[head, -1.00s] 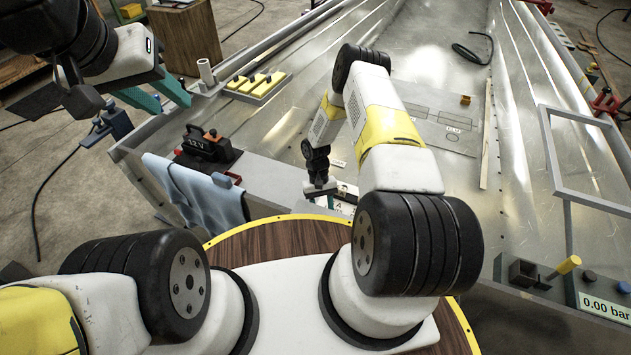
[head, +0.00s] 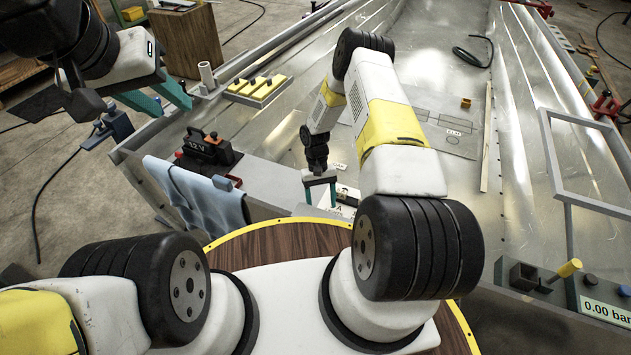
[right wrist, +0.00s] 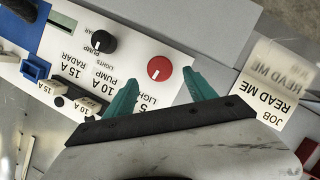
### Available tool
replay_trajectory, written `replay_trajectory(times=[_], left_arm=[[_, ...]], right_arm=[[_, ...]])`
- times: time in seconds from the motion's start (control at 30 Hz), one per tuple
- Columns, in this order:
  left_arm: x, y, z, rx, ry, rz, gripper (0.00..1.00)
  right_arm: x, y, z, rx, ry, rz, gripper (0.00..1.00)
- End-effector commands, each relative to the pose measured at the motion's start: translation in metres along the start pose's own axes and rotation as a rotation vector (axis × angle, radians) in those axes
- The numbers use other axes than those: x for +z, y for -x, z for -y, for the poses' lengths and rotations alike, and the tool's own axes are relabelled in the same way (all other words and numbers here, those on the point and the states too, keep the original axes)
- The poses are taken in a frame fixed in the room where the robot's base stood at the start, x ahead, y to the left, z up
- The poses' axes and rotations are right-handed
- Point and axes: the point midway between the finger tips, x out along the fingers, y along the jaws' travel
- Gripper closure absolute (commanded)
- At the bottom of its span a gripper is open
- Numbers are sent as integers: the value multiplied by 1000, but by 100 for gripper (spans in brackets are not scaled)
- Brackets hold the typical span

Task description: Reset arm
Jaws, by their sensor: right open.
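My right gripper (head: 320,200) is over the fuse and switch panel in front of my base, its two teal fingers spread and empty. In the right wrist view, the fingers (right wrist: 163,85) stand apart above the white panel (right wrist: 135,50), with the red knob (right wrist: 159,68) seen between them. A black knob (right wrist: 103,42) is left of the red one. Whether the fingers touch the panel I cannot tell. My left gripper (head: 172,104) is at the upper left, held up beside the hull edge, its teal fingers apart with nothing seen between them.
A 12 V battery (head: 207,147) and a blue cloth (head: 205,195) lie left of the panel. A READ ME card (right wrist: 262,106) lies right of the panel. A grey frame (head: 590,160) stands at right. The hull floor beyond is mostly clear.

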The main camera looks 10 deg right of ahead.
Motion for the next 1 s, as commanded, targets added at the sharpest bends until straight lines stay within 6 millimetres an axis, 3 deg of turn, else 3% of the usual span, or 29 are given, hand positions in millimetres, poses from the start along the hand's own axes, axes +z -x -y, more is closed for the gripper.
replay_trajectory(times=[0.2,0.77,0.87,1.0], left_arm=[[0,0,0,0,0,0,64],[0,0,0,0,0,0,64],[0,0,0,0,0,0,64],[0,0,0,0,0,0,64]], right_arm=[[0,23,0,0,0,-1,36],[0,29,-1,1,0,-5,36],[-1,53,-4,3,-1,-30,36],[6,123,-10,5,-3,-104,36]])
